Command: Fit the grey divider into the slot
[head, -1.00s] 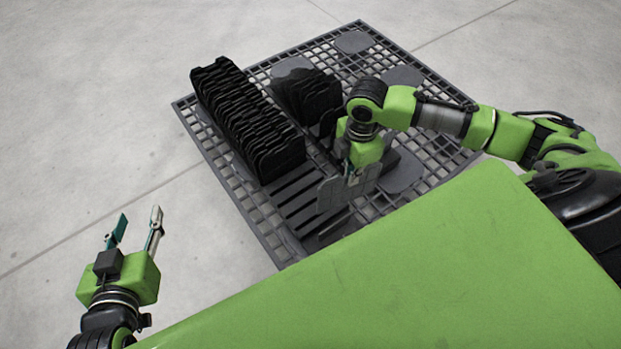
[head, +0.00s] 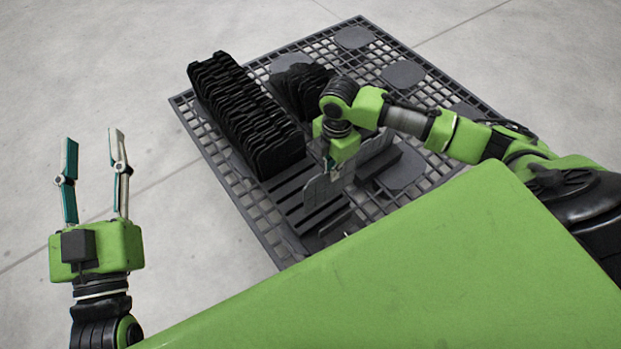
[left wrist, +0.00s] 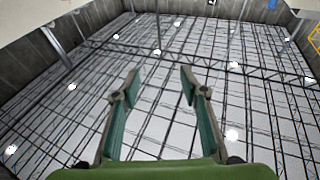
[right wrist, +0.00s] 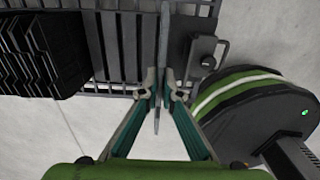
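The grey divider (head: 322,194) is a thin upright plate, seen edge-on in the right wrist view (right wrist: 163,50). My right gripper (right wrist: 161,92) is shut on it; in the head view this gripper (head: 332,168) is over the front part of the slotted rack. The rack's empty slots (head: 296,205) lie under and left of the divider. I cannot tell whether the divider's lower edge is in a slot. My left gripper (head: 92,150) is open and empty, raised at the left over bare floor; its spread fingers show in the left wrist view (left wrist: 154,85).
A long row of black dividers (head: 240,110) stands in the rack, with a shorter black group (head: 305,90) behind my right arm. All sits on a dark grid pallet (head: 235,185). A dark block (head: 398,168) lies right of my right gripper. The floor at left is clear.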

